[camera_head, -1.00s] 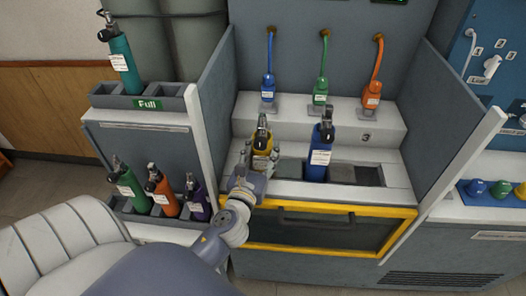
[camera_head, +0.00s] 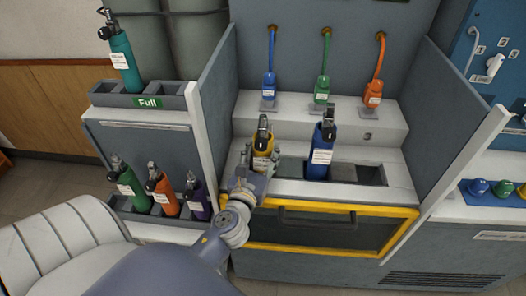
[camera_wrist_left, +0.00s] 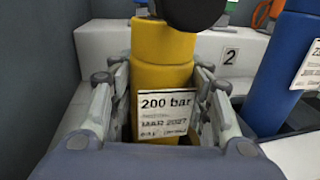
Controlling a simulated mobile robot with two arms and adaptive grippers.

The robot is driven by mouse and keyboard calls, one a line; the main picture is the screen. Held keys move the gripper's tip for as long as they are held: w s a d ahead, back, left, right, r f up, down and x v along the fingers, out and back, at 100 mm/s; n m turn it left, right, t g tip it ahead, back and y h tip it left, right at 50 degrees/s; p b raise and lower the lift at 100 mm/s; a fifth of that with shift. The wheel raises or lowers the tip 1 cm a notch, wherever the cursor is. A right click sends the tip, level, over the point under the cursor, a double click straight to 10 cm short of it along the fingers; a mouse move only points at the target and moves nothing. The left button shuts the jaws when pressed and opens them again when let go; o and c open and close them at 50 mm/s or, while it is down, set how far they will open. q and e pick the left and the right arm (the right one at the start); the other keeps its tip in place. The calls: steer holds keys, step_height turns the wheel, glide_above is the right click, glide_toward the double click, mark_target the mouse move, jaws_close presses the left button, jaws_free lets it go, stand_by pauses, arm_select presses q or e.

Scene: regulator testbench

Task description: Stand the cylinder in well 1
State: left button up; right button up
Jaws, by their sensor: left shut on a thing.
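A yellow cylinder (camera_head: 263,146) with a black valve top stands upright at the left end of the bench's row of wells. Its label reads 200 bar in the left wrist view (camera_wrist_left: 164,62). My left gripper (camera_head: 260,163) is shut on the yellow cylinder, with a finger on each side of it in the left wrist view (camera_wrist_left: 160,100). The cylinder's lower end and the well under it are hidden by the gripper, so I cannot tell how deep it sits. My right gripper is not in view.
A blue cylinder (camera_head: 321,150) stands in a well to the right, with an empty well (camera_head: 371,175) at the far right. Blue, green and orange regulators (camera_head: 373,93) hang behind. A rack (camera_head: 140,101) marked Full stands left. Side walls (camera_head: 455,135) enclose the bench.

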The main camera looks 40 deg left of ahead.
arm_select(q)
steer(key=shift+f, duration=0.1)
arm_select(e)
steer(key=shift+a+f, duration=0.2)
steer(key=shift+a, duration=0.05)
arm_select(q)
steer(key=o, duration=1.3)
steer(key=shift+o, duration=0.4)
steer(key=shift+f, duration=0.1)
steer(key=shift+s+f, duration=0.2)
steer(key=v, duration=0.7)
steer(key=shift+s+r, duration=0.1)
steer(key=shift+r, duration=0.05)
steer(key=shift+s+d, duration=0.15)
steer(key=shift+s, duration=0.05)
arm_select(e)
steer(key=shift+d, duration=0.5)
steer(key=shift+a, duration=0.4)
